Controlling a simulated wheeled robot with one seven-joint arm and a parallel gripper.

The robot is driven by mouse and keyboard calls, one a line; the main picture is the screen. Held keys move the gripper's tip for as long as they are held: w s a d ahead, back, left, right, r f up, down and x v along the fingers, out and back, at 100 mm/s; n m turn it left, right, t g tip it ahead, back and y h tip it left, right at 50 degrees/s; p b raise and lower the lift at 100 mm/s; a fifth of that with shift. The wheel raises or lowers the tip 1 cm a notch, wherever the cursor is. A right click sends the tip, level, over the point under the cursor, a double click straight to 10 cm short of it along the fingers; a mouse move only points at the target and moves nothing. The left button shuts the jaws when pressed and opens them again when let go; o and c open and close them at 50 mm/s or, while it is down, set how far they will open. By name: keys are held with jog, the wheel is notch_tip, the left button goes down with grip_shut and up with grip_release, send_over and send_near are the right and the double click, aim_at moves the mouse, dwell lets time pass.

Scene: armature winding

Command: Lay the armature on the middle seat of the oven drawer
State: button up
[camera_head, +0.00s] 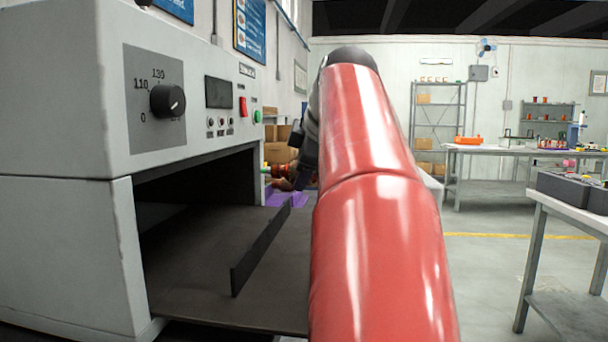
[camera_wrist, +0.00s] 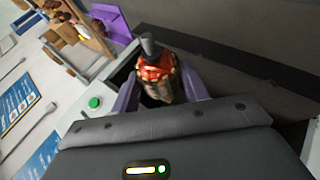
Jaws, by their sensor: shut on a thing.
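The armature (camera_wrist: 157,76), with reddish copper windings and a grey shaft end, is between the two purple fingers of my gripper (camera_wrist: 158,90) in the wrist view. My gripper is shut on it. The dark oven drawer (camera_head: 205,270) is pulled out of the oven in the head view, with an upright dark strip (camera_head: 262,245) along it. Dark drawer surface (camera_wrist: 225,70) also lies behind the armature in the wrist view. My red arm hides the drawer's right part in the head view. The middle seat cannot be made out, nor whether the armature touches anything.
The grey oven (camera_head: 60,110) with a knob, red and green buttons stands at left, close to my arm. A purple container (camera_wrist: 112,22) and brown boxes (camera_wrist: 65,50) are beyond the oven. Workbenches (camera_head: 490,152) stand at right, with open floor between.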

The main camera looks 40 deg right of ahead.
jog(key=shift+f+b, duration=4.5)
jog(key=shift+f, duration=0.25)
jog(key=shift+s, duration=0.2)
jog(key=shift+f, duration=0.15)
jog(key=o, duration=1.3)
